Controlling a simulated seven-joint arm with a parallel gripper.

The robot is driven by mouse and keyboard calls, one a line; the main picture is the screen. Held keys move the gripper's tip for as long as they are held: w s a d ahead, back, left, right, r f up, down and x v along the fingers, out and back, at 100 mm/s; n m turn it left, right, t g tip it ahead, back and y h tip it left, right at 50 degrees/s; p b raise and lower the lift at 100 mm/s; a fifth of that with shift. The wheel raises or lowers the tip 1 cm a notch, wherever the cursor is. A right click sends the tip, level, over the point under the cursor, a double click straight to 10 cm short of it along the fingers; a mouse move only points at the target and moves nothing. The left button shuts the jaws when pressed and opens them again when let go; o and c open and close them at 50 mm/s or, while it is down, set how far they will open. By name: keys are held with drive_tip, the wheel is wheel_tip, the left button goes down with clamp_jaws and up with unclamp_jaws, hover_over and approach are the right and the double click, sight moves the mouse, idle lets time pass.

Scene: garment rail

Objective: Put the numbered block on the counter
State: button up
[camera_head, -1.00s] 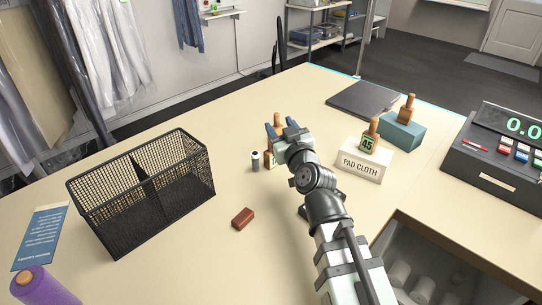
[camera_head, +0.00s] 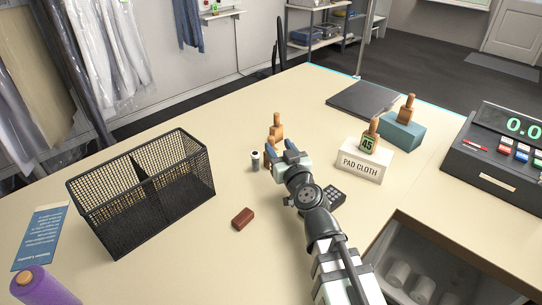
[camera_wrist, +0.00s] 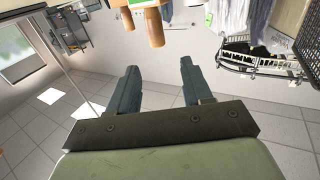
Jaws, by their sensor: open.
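A wooden-handled block with a green label reading 45 (camera_head: 369,140) stands at the white box marked PAD CLOTH (camera_head: 363,162), right of my arm. Another wooden block with a knobbed top (camera_head: 277,130) stands on the beige counter (camera_head: 240,262), just beyond my gripper (camera_head: 268,150). Its lower part is hidden by the gripper. In the wrist view my gripper (camera_wrist: 158,82) has its two fingers apart with nothing between them. Wooden pieces (camera_wrist: 155,27) and part of a green-and-white label show beyond them at the top edge; no number is readable there.
A black mesh basket (camera_head: 145,190) stands at the left. A small dark cylinder (camera_head: 255,161) is beside my gripper, and a red-brown block (camera_head: 243,218) lies nearer. A blue box (camera_head: 402,132) with a wooden stamp and a register (camera_head: 497,150) are at the right.

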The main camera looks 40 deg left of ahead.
sight(272, 140)
drive_tip(key=shift+f+x, duration=0.25)
drive_tip(key=shift+x, duration=1.05)
drive_tip(key=shift+f+x, duration=0.2)
drive_tip(key=shift+x, duration=1.05)
drive_tip(key=shift+f+x, duration=0.25)
drive_tip(key=shift+x, duration=1.05)
drive_tip(key=shift+d, duration=0.1)
drive_tip(key=shift+c, duration=0.5)
clamp_jaws()
